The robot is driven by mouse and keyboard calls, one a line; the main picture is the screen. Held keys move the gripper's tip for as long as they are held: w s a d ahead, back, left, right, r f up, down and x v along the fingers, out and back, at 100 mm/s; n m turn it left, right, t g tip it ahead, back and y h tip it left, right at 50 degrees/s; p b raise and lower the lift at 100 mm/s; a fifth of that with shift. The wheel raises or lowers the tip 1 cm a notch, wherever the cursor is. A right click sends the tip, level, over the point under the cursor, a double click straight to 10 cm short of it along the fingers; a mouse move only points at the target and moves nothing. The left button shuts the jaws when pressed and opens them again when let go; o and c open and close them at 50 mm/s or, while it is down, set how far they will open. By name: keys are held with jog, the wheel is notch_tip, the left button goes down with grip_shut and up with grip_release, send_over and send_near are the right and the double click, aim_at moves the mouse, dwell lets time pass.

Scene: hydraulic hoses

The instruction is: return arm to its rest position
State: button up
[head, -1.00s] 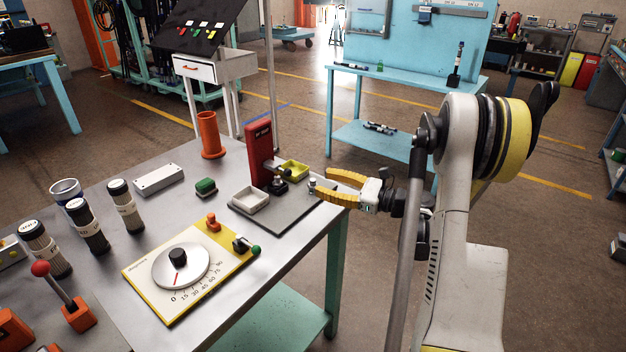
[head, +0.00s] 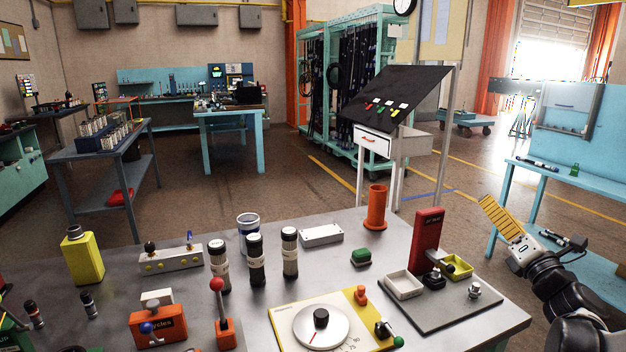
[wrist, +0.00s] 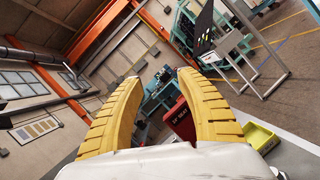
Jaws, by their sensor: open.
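My gripper (head: 500,218) is at the right of the head view, raised beside the right end of the grey workbench (head: 480,322) and apart from everything on it. Its yellow ribbed fingers point up and to the left. In the wrist view the two fingers of my gripper (wrist: 158,85) are spread wide with nothing between them. My dark arm links show at the lower right of the head view, cut off by the frame edge.
A red upright stand (head: 427,240) with a white tray (head: 404,285) and a yellow tray (head: 458,266) is left of my gripper. An orange cylinder (head: 376,208) stands behind. A blue bench (head: 540,180) is at the far right. Open floor lies between.

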notch_tip(320, 180, up, 4)
jog(key=s+a+m+g+h, duration=0.1)
jog(key=s+a+m+h, duration=0.1)
jog(key=m+h, duration=0.65)
jog(key=s+a+f+m+g+y, duration=0.3)
jog(key=s+a+f+m+g, duration=0.3)
jog(key=s+a+f+m, duration=0.4)
jog(key=s+a+f+m+g+y, duration=0.3)
jog(key=s+a+f+m+g, duration=0.4)
jog(key=s, duration=0.9)
jog(key=a+f+m, duration=0.3)
jog(key=a+m, duration=0.1)
jog(key=shift+f+y, duration=0.3)
jog(key=shift+y, duration=0.05)
